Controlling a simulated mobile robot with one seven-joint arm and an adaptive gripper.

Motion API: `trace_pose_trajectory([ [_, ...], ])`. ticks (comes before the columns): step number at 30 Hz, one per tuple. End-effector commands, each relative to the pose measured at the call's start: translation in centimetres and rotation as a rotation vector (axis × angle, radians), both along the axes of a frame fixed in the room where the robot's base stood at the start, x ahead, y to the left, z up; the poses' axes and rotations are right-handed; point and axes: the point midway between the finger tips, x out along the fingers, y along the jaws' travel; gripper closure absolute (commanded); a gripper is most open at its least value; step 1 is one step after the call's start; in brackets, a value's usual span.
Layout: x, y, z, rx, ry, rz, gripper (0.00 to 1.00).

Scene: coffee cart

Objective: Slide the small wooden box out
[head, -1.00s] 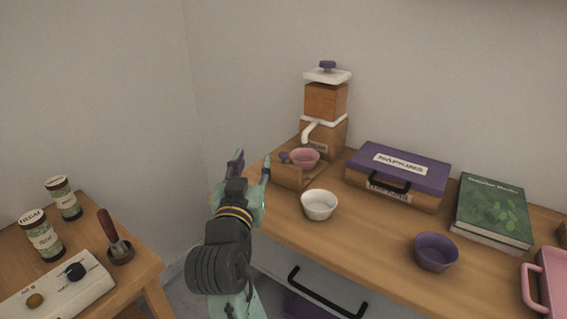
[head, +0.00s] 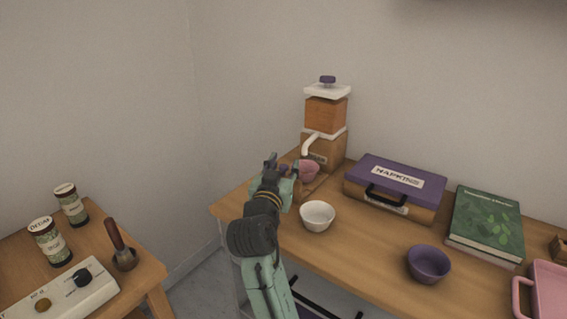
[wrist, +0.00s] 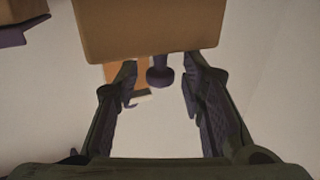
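The small wooden box (wrist: 145,32) fills the upper middle of the wrist view. A purple knob (wrist: 160,77) shows just below its edge, between my fingers. In the head view the box is mostly hidden behind my gripper (head: 284,166), at the foot of the wooden grinder (head: 326,112). A pink cup (head: 309,169) stands by it under the white spout. My gripper is open, with one finger on each side of the knob in the wrist view and visible gaps. I cannot tell whether the fingers are level with the knob in depth.
A white bowl (head: 318,215) stands close to the right of my gripper. The napkin box (head: 401,180), a green book (head: 486,222) and a purple bowl (head: 428,263) are farther right. A lower side table (head: 146,268) with jars stands at left, across a floor gap.

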Motion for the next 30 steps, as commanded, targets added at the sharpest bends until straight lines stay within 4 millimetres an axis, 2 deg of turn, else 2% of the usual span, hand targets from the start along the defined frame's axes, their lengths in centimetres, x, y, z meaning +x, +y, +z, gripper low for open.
trace_pose_trajectory([
  [9,0.34,-0.07,-0.03,0.001,-0.001,0.001,0.63],
  [26,0.32,-0.09,-0.02,0.0,0.0,0.0,1.0],
  [30,0.31,-0.08,-0.02,0.0,0.0,0.0,1.0],
])
